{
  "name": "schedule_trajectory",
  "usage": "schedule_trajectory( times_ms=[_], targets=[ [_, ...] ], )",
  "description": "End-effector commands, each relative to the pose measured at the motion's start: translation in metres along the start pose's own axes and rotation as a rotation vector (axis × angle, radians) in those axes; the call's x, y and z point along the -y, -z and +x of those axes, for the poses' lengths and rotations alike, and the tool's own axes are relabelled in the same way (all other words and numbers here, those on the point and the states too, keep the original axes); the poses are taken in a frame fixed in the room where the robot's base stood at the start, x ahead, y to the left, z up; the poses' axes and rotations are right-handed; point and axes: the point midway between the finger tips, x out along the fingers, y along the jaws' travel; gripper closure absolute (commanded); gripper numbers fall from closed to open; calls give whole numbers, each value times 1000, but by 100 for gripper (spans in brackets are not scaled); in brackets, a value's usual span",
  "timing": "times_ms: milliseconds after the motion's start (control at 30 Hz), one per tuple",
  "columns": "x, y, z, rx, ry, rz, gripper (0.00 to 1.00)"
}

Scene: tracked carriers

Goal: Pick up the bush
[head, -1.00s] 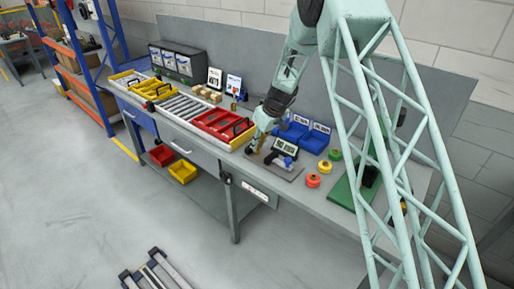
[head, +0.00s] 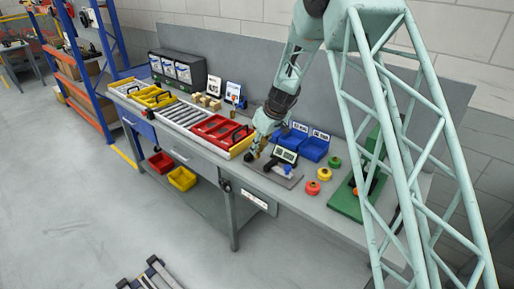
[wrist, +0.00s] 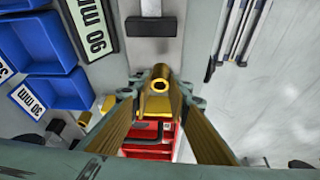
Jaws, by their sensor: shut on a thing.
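The bush is a short brass-coloured tube (wrist: 160,79) with a hole through it. In the wrist view it sits between the two fingertips of my gripper (wrist: 158,92), its open end facing the camera. My gripper is shut on the bush. In the head view my gripper (head: 252,154) is low over the bench, beside the left end of a grey plate (head: 278,180) with a gauge display (head: 285,156). The bush is too small to make out clearly there, and I cannot tell if it touches anything below.
Blue bins (head: 314,149) with size labels stand behind the plate. A red tray (head: 222,131) lies left of my gripper. Red, yellow and green round pieces (head: 325,174) and a green base (head: 345,204) are to the right.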

Motion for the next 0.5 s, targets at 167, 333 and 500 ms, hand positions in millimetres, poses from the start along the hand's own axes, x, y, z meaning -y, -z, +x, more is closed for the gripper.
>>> schedule_trajectory(
  times_ms=[167,333,500],
  targets=[
    [15,-20,-11,0,0,2,97],
    [30,-42,-22,0,0,2,97],
    [44,-62,-33,0,-1,1,97]
  ],
)
